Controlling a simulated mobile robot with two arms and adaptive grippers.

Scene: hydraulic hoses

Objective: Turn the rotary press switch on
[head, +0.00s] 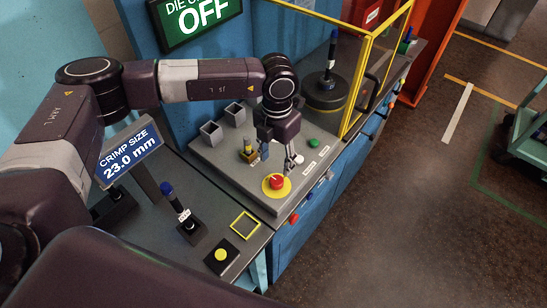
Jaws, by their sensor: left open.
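My left gripper (280,160) points down over the grey control panel (215,157), its fingers apart and empty as far as I can see. Just left of it on the panel stands a small yellow-and-grey control (248,153), which may be the rotary switch; its setting is too small to read. A red mushroom button (277,182) on a yellow disc lies just below the fingertips. A green button (313,142) and a white knob (298,159) are to the right. I cannot tell whether the fingers touch anything. My right gripper is not in view.
A screen reading OFF (200,18) hangs above the panel. A sign reads CRIMP SIZE 23.0 mm (130,155). A yellow-framed guard (367,70) encloses the press at the right.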

